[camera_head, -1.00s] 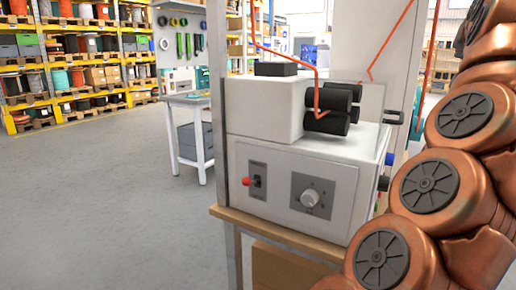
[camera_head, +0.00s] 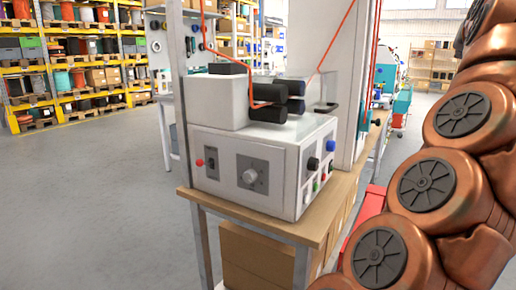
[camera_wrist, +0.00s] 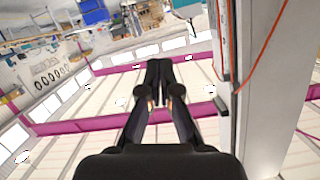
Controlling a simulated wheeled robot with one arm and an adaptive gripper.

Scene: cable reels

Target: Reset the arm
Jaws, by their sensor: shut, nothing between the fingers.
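My arm (camera_head: 428,185) shows as copper-coloured links with dark round caps along the right side of the head view. Its end is outside that view. In the wrist view my gripper (camera_wrist: 158,68) has its dark fingers together and empty, with the ceiling and upper walls of the hall behind it. A grey-white cabinet or post (camera_wrist: 262,90) with an orange cable stands to the right of the fingers in that view; whether they touch it cannot be told, but a gap shows.
A white machine (camera_head: 255,165) with black rollers, a knob and a red switch stands on a wooden-topped bench (camera_head: 262,222) close ahead. Cardboard boxes (camera_head: 255,258) sit under it. Yellow shelves (camera_head: 75,65) with cable reels stand at the back left. The grey floor (camera_head: 90,200) at left is clear.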

